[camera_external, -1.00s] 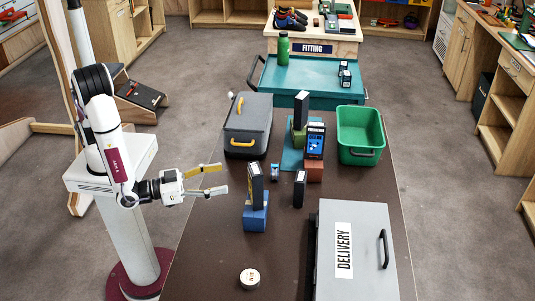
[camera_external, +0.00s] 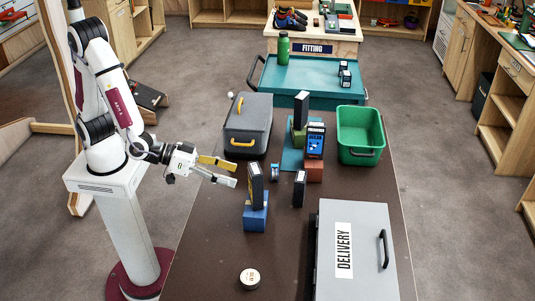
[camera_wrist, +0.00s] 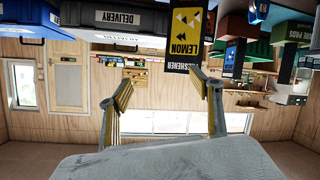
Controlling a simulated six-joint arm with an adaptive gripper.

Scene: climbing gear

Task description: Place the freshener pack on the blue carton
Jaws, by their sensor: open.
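The freshener pack (camera_external: 257,186), a dark upright box, stands on the blue carton (camera_external: 256,217) on the brown table. In the wrist view, which is upside down, its yellow and black face (camera_wrist: 187,38) reads LEMON and FRESHENER. My gripper (camera_external: 234,173) is open and empty, just left of the pack at about the height of its upper part. In the wrist view the pack lies beyond my open fingers (camera_wrist: 160,80), nearer the right-hand finger. I cannot tell the exact gap.
A dark pack (camera_external: 299,188) stands to the right. Behind are a blue-faced pack (camera_external: 314,141) on a red-brown block and a dark pack (camera_external: 301,110) on a green block.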

